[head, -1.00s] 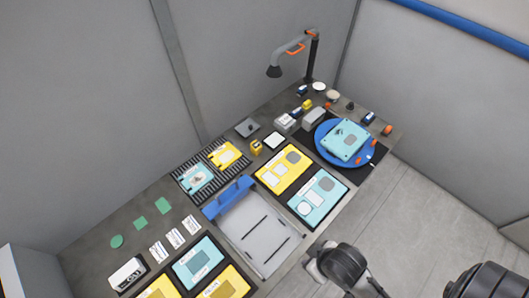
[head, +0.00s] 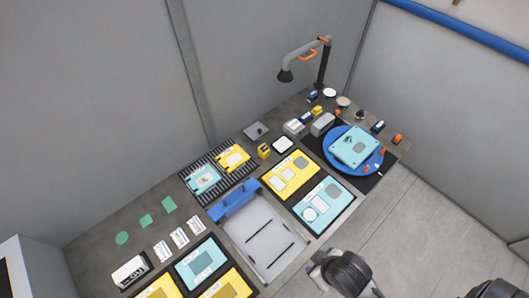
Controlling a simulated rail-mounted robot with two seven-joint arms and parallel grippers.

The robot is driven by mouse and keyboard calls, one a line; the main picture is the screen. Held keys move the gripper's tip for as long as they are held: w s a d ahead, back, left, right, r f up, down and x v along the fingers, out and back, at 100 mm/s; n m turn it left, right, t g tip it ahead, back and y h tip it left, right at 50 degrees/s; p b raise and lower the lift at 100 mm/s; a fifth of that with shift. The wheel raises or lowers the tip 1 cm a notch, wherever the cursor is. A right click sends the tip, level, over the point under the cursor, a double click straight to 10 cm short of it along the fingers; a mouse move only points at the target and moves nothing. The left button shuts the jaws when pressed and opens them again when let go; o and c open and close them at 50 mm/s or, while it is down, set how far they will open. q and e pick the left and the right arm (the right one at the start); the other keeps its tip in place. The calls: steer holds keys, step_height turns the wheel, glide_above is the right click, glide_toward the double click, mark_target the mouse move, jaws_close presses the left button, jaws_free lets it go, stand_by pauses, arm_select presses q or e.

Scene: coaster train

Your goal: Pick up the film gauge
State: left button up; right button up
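I cannot tell for certain which object is the film gauge. A small yellow block with a dark face (head: 264,151) stands on the bench between the ribbed black mat and the white square pad. A white and black box with printed characters (head: 130,271) sits at the near left of the bench. Neither is touched by a gripper. Dark rounded parts of my own arms show at the bottom edge, but no gripper fingertips are in view.
A blue turntable (head: 328,151) holds a light-blue plate at the right. A grey lamp (head: 303,53) rises at the back. A clear tray with a blue end bar (head: 235,199) lies mid-bench. Yellow (head: 300,163) and light-blue (head: 333,190) panels lie beside it.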

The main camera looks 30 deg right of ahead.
arm_select(q)
steer(key=o, duration=0.6)
steer(key=shift+c, duration=0.2)
steer(key=shift+o, duration=0.6)
steer(key=shift+d, duration=0.15)
